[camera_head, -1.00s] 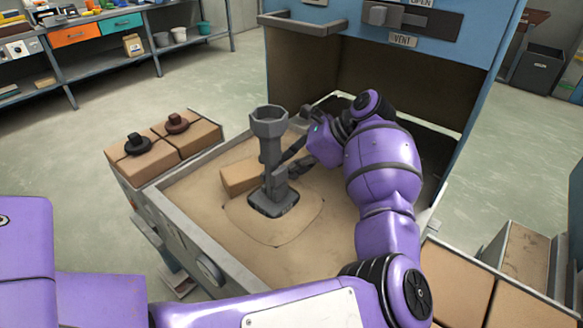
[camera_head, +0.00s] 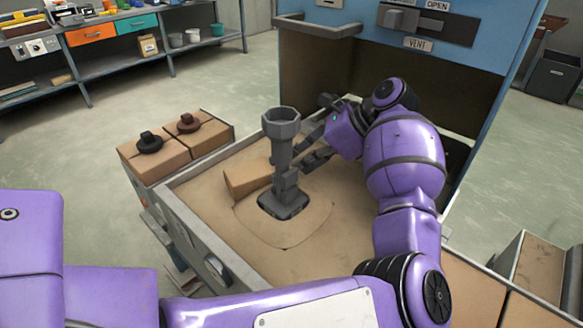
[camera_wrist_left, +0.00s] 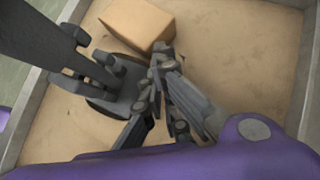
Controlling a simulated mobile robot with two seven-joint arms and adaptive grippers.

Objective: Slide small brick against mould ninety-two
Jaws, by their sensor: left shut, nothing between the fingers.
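The small tan brick (camera_head: 245,181) lies on the sand bed, just left of and behind the grey mould (camera_head: 281,150). The mould stands upright, with a cup on top of a stem and a dark square base; no number is readable on it. The brick (camera_wrist_left: 137,22) and the mould's stem (camera_wrist_left: 40,38) also show in the left wrist view. My left gripper (camera_head: 302,165) is shut and empty, low behind and right of the mould. In the wrist view its tips (camera_wrist_left: 160,58) are close to the brick's near corner; contact cannot be told. My right gripper is out of view.
A metal-rimmed sand tray (camera_head: 188,222) surrounds the mould. The blue furnace (camera_head: 345,45) with an open chamber stands behind. Bare sand lies in front of the mould.

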